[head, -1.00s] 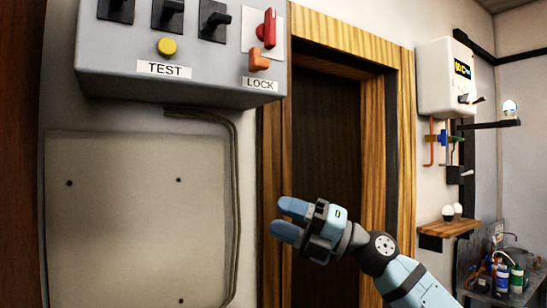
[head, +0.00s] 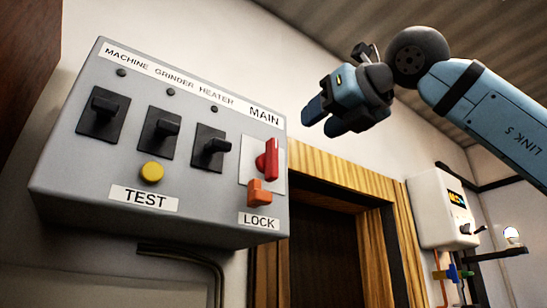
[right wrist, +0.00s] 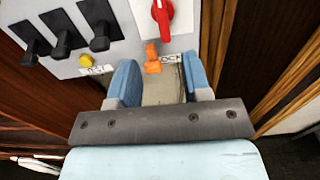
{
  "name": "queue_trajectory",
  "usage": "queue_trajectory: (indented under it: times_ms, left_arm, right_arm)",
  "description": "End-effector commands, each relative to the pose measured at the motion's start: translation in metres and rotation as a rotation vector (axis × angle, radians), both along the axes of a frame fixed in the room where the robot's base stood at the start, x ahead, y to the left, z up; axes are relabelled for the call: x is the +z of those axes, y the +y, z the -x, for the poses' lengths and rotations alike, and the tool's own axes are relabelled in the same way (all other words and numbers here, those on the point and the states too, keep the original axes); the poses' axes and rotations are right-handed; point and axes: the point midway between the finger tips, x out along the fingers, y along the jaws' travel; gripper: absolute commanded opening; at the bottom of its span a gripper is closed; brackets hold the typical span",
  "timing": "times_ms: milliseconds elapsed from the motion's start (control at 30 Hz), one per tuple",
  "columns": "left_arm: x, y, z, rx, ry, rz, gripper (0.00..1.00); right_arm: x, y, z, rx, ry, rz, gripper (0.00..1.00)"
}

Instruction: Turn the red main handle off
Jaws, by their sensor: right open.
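The red main handle (head: 267,158) stands upright on a white plate at the right end of the grey switch box, under the label MAIN. It also shows in the right wrist view (right wrist: 162,18), beyond the fingertips. An orange lock piece (head: 259,192) sits just below the handle, above the LOCK label. My right gripper (head: 326,122) is up and to the right of the handle in the head view, apart from it. In the right wrist view its two blue fingers (right wrist: 158,82) are spread with nothing between them. My left gripper is not in view.
The grey box (head: 75,190) carries three black switches (head: 160,131) and a yellow TEST button (head: 151,172) left of the handle. A wooden door frame (head: 330,175) lies right of it. A white wall unit (head: 437,210) hangs farther right.

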Motion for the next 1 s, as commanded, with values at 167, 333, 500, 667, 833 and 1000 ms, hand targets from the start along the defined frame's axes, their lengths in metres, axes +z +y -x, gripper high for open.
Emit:
queue_trajectory:
  times_ms: [167, 333, 500, 667, 833, 1000]
  left_arm:
    - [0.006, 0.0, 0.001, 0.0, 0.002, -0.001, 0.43]
    - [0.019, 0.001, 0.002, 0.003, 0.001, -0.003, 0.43]
    - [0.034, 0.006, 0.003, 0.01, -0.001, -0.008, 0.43]
    - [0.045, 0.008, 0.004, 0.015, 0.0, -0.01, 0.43]
    - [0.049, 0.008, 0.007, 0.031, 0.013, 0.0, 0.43]
    - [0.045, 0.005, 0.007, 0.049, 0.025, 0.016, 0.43]
  right_arm:
    - [0.006, 0.005, -0.007, -0.015, -0.006, 0.002, 0.45]
    - [0.008, 0.024, -0.032, -0.012, -0.005, 0.002, 0.45]
    - [0.008, 0.046, -0.062, -0.011, -0.005, 0.002, 0.45]
    - [0.007, 0.063, -0.087, -0.011, -0.005, 0.002, 0.45]
    - [0.006, 0.075, -0.103, -0.011, -0.006, 0.001, 0.45]
    - [0.004, 0.079, -0.109, -0.011, -0.007, 0.0, 0.45]
